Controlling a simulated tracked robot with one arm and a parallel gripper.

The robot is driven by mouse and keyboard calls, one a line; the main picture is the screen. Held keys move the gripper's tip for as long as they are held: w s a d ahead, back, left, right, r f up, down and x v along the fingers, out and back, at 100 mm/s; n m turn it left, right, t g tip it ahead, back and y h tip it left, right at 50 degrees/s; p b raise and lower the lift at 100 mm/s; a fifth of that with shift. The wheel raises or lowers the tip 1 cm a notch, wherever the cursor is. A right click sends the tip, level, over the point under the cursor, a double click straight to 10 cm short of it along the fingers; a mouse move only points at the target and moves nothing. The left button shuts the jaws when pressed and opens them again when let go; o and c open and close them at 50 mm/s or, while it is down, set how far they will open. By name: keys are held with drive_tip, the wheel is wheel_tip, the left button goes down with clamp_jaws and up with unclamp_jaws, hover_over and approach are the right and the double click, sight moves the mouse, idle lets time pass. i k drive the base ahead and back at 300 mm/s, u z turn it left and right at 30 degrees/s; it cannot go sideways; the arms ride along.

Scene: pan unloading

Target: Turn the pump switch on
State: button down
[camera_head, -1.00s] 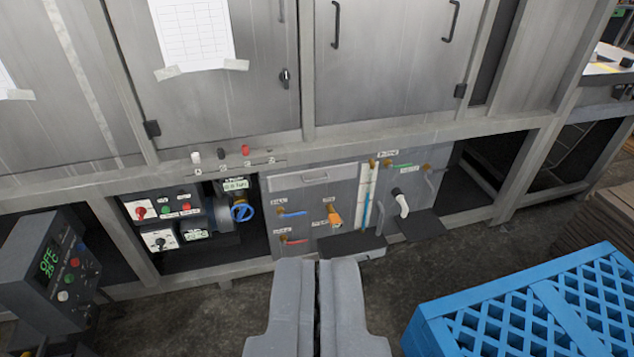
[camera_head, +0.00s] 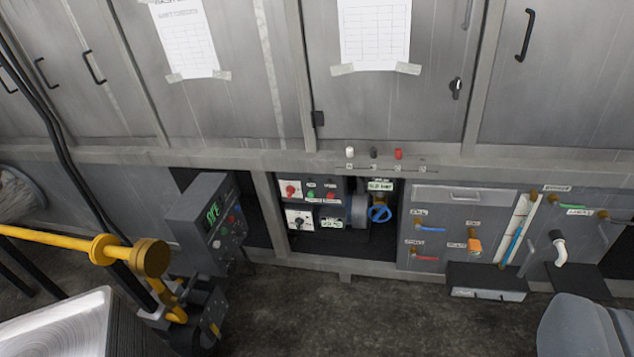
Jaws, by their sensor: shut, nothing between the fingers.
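A control panel with a pump (camera_head: 357,210) sits in the low open bay under the cabinets. A red rotary knob (camera_head: 291,190) on a white plate is at its upper left, and a black rotary knob (camera_head: 299,220) on a white plate is below. Green and red buttons (camera_head: 320,196) sit beside them. The labels are too small to read, so I cannot tell which is the pump switch. A blue handwheel (camera_head: 380,213) is at the right.
A grey control box (camera_head: 205,225) with a green display reading OFF stands left of the bay. A yellow pipe (camera_head: 60,238) and a metal pan stack (camera_head: 65,325) are at the lower left. Pipes and small valves (camera_head: 475,240) are at right. The floor (camera_head: 380,315) before the panel is clear.

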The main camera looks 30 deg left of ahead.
sight(291, 189)
drive_tip(key=k, duration=0.3)
drive_tip(key=u, duration=0.15)
drive_tip(key=i, duration=1.25)
drive_tip(key=u, duration=1.05)
drive_tip(key=i, duration=0.55)
drive_tip(key=u, duration=0.35)
drive_tip(key=k, duration=0.9)
drive_tip(key=u, duration=0.2)
drive_tip(key=i, duration=0.6)
drive_tip(key=z, duration=0.05)
